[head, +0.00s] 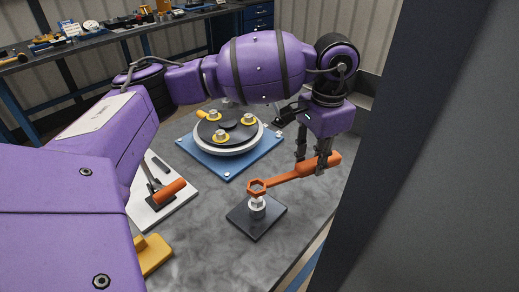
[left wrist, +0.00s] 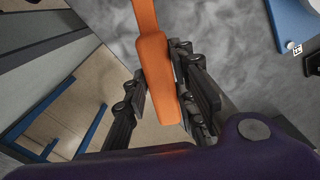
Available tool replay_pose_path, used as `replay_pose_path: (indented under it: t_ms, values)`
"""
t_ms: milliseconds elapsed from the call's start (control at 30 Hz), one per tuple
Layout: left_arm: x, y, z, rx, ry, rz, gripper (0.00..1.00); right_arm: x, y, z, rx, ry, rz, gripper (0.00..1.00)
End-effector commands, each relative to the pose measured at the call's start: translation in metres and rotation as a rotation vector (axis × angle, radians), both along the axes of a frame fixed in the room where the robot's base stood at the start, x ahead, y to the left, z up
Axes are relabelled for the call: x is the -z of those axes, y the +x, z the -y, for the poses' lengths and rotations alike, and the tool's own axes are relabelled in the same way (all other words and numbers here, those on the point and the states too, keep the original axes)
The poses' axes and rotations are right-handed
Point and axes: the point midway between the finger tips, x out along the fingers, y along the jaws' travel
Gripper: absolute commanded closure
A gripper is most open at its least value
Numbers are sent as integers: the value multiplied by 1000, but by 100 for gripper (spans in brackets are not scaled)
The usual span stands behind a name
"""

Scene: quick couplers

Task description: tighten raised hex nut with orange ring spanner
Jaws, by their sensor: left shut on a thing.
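The orange ring spanner (head: 291,176) is held by its thick handle in my left gripper (head: 313,162), which is shut on it. The handle also shows in the left wrist view (left wrist: 156,75) between the fingers of my left gripper (left wrist: 160,95). In the head view the spanner's ring end appears over the top of the raised hex nut (head: 258,205), which stands on a dark square plate (head: 241,221) on the table. I cannot tell whether the ring touches the nut or sits above it. My right gripper is not in view.
A blue plate (head: 207,165) carries a round turntable (head: 203,142) with several yellow-ringed fittings behind the nut. A white board (head: 176,207) with an orange-handled tool (head: 168,190) lies to the left, near a yellow block (head: 154,254). A dark post stands at the right.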

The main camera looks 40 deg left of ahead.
Motion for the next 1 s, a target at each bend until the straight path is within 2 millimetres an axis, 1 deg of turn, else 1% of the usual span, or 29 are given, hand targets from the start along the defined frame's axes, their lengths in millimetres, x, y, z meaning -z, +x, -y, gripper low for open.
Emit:
replay_pose_path:
  t_ms: [100,200,567,667,867,1000]
  values:
    - [-14,6,-9,-68,-2,3,100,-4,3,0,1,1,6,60]
    - [-21,8,-15,-112,0,4,100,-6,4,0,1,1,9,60]
    - [-20,9,-16,-118,1,3,100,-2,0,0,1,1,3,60]
    - [-14,8,-15,-118,1,0,100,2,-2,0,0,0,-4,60]
    - [5,8,-16,-119,2,-1,100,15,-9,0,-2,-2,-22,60]
    - [20,8,-16,-119,2,-1,100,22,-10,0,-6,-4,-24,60]
